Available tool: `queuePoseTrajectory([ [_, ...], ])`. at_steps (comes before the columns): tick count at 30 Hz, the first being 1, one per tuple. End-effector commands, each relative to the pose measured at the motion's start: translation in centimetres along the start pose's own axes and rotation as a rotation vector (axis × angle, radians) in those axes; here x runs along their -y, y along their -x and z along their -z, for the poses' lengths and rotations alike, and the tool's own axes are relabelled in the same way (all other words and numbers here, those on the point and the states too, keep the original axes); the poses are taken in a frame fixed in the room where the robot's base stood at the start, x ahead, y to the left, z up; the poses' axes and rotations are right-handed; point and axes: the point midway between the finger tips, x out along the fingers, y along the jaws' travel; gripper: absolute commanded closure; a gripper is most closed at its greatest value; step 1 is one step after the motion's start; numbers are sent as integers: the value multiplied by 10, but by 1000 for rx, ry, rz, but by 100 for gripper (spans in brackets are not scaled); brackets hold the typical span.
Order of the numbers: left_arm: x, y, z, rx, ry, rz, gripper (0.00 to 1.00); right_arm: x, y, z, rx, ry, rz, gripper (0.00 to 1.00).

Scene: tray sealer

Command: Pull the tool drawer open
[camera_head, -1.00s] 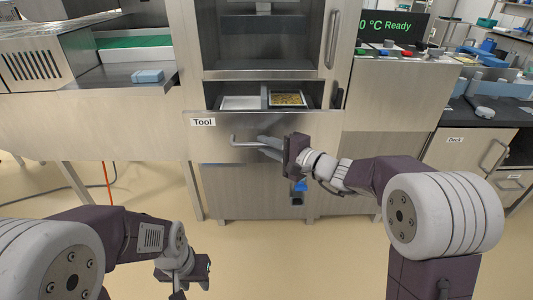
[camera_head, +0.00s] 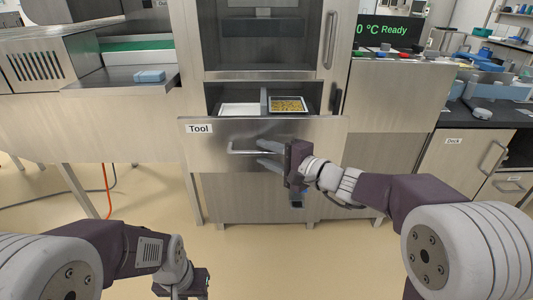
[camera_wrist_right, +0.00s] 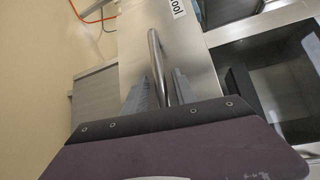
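The tool drawer (camera_head: 320,135) has a steel front labelled "Tool" and stands out from the cabinet, partly open. Its bar handle (camera_head: 238,151) is on the front, and it also shows in the right wrist view (camera_wrist_right: 155,50). My right gripper (camera_head: 262,152) is at the handle's right part. Its two fingers are spread on either side of the bar, with a visible gap in the right wrist view (camera_wrist_right: 162,88). My left gripper (camera_head: 182,285) hangs low at the lower left, away from the drawer; its fingers are not clear.
Behind the drawer front are a white tray (camera_head: 240,109) and a tray with yellowish contents (camera_head: 288,97). A blue block (camera_head: 150,76) lies on the steel shelf at left. A dark-topped counter (camera_head: 475,118) stands at right. The floor before the drawer is clear.

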Motion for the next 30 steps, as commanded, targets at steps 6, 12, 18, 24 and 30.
queuePoseTrajectory([
  [6,0,0,0,0,0,0,64,1,0,0,0,0,1,64],
  [12,0,5,0,0,0,0,64,3,15,1,-4,0,3,64],
  [18,0,16,2,0,0,0,64,4,61,1,-6,0,2,64],
  [24,0,21,2,0,0,0,64,2,88,1,-3,0,1,64],
  [30,0,21,2,0,0,0,64,0,91,0,0,0,1,64],
])
